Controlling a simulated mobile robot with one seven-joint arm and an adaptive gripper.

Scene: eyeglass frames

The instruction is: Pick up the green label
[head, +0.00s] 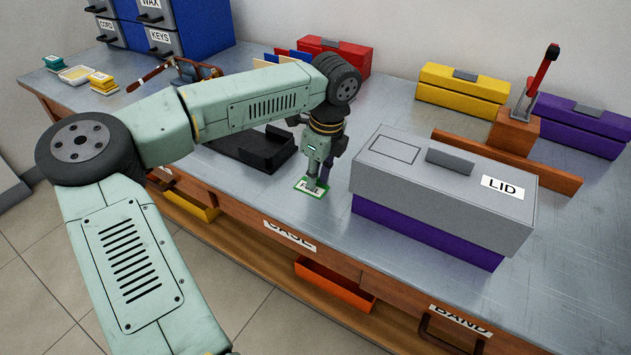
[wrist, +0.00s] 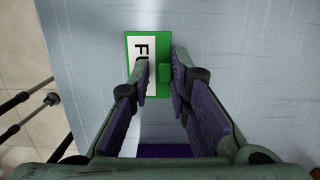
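The green label (wrist: 150,38) lies flat on the metal bench top, with a white face whose letters start with "FU", partly covered by a finger. A small green tab (wrist: 165,74) stands on it. In the head view the label (head: 301,187) is near the bench's front edge, left of the grey-lidded box. My gripper (head: 317,181) points down right over it. In the wrist view my gripper (wrist: 161,66) is partly open, its fingers on either side of the tab. The right finger is close to the tab; contact cannot be told. A gap shows at the left finger.
A purple box with a grey lid (head: 415,170) marked "LID" stands close on the right. A black tray (head: 250,147) lies to the left behind my gripper. Red (head: 333,55), yellow (head: 463,90) and purple (head: 580,125) boxes stand at the back. A wooden stand (head: 514,130) is on the right.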

